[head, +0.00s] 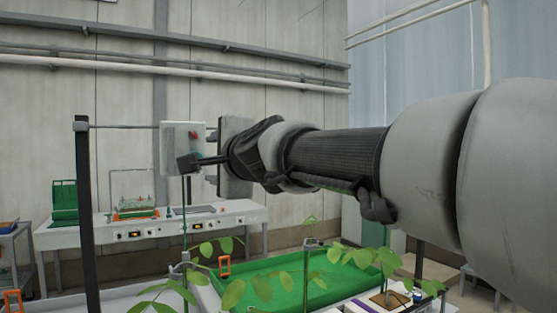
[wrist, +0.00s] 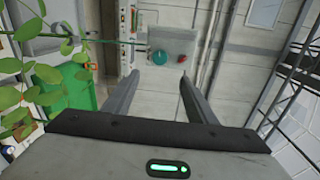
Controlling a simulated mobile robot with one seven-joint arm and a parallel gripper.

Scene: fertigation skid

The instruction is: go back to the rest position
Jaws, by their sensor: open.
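My gripper (head: 192,163) reaches in from the right in the head view, at the end of my outstretched arm. It is in front of the lower part of a pale control box (head: 170,148). In the wrist view my gripper (wrist: 158,82) has its two fingers spread wide with nothing between them. The control box (wrist: 180,42) shows beyond the fingertips, with a teal round knob (wrist: 159,58) and a red knob (wrist: 182,57). I see clear space between the fingers and the knobs in the wrist view. In the head view the teal knob is mostly hidden by my gripper.
A black post (head: 86,210) with a thin crossbar stands at left. A white bench (head: 90,237) with equipment stands behind. A green tray (head: 310,276) and leafy plants (head: 232,293) lie below my arm; leaves (wrist: 18,85) show in the wrist view. The upper space is free.

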